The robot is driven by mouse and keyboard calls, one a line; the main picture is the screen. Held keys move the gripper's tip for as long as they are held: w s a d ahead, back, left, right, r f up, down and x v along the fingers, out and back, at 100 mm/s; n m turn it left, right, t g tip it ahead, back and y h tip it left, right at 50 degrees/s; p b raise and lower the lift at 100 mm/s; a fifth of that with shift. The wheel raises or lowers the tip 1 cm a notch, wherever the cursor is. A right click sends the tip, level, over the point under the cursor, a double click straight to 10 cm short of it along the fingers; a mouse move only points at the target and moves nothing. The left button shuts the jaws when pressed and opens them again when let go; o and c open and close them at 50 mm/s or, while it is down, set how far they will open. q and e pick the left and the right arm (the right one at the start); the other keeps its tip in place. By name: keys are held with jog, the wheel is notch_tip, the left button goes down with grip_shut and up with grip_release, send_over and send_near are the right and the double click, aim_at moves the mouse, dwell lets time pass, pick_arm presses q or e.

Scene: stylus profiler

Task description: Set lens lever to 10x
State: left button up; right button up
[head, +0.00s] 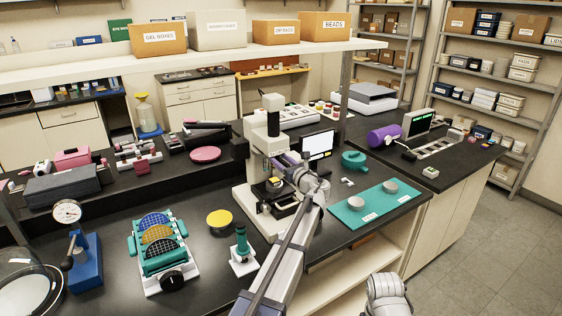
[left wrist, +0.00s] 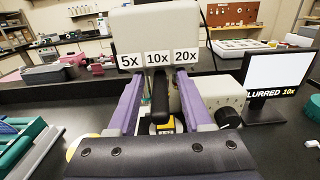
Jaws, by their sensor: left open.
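The white profiler (head: 270,150) stands on the black bench in the head view. Its head (left wrist: 155,25) fills the top of the left wrist view, with labels 5x, 10x and 20x in a row. The black lens lever (left wrist: 160,98) hangs upright under the 10x label. My left gripper (left wrist: 160,78) is open, its purple fingers on either side of the lever with a visible gap to each. In the head view my left gripper (head: 287,160) is at the profiler's front and hides the lever. The monitor (left wrist: 281,78) reads "LURRED 10x", its left part cut off. My right gripper is out of view.
A teal mat (head: 372,207) with two grey discs lies right of the profiler. A teal-and-white stand (head: 242,252), a yellow disc (head: 219,218) and a teal rack (head: 160,250) stand to its left. A shelf (head: 190,58) with boxes runs above the back.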

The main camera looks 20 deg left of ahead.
pick_arm(q)
jog(key=shift+s, duration=0.1)
jog(key=v, duration=0.7)
jog(key=shift+s+d, duration=0.15)
jog(key=shift+d, duration=0.15)
